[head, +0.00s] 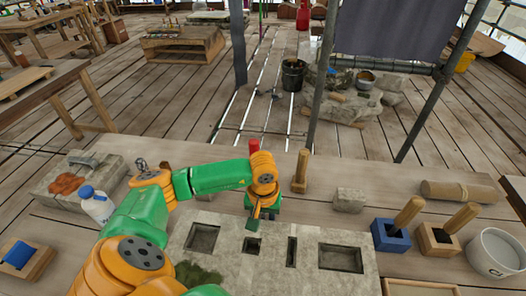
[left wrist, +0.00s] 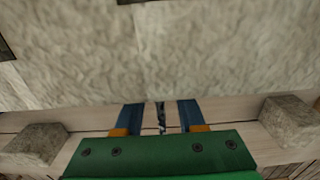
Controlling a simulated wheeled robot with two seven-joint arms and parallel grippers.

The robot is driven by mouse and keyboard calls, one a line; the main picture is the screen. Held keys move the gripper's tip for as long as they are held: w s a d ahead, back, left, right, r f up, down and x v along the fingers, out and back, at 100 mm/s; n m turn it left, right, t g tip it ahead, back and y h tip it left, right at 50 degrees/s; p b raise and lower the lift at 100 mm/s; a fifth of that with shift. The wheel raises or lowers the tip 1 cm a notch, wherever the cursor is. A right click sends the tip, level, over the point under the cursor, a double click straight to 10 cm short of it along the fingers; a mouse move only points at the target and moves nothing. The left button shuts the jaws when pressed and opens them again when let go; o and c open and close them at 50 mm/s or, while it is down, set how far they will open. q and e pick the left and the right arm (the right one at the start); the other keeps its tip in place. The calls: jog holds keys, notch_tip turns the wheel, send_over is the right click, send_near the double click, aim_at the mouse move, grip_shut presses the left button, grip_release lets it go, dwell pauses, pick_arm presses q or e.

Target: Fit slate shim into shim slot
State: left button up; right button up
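The pale stone slab (head: 270,273) lies at the front of the table in the head view. Its narrow upright slot (head: 291,251), which looks like the shim slot, is empty, between a small square recess (head: 251,246) and a large rectangular one (head: 340,258). My left gripper (head: 254,222) is above the slab's far edge, left of the narrow slot. In the left wrist view its two blue fingers (left wrist: 161,116) stand apart. A thin dark strip shows between them; I cannot tell whether it is the slate shim. No shim is clearly visible elsewhere. My right gripper is not in view.
A wooden peg (head: 301,172) stands behind the slab and a small stone block (head: 349,200) is to its right. A blue holder (head: 389,236), a wooden holder (head: 436,241) and a white bucket (head: 497,253) stand at right. A white bottle (head: 97,206) is at left.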

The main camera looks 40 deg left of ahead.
aim_at(264, 214)
pick_arm(q)
jog(key=shift+w+r, duration=0.1)
jog(key=shift+r, duration=0.3)
notch_tip(264, 214, up, 11)
jog(key=shift+f+b, duration=0.15)
jog(key=shift+b, duration=0.7)
jog(key=shift+o, duration=0.5)
jog(key=shift+f+b, duration=0.15)
jog(key=shift+b, duration=0.2)
notch_tip(264, 214, down, 4)
jog(key=b, duration=0.3)
jog(key=shift+w+f, duration=0.1)
jog(key=shift+f, duration=0.1)
jog(key=shift+w+f+p, duration=0.1)
jog(key=shift+f+p, duration=0.1)
jog(key=shift+p, duration=0.2)
jog(key=f, duration=0.2)
jog(key=f+p, duration=0.1)
jog(key=f, duration=0.2)
jog(key=shift+w+a+f, duration=0.2)
jog(key=shift+a+f, duration=0.15)
grip_shut()
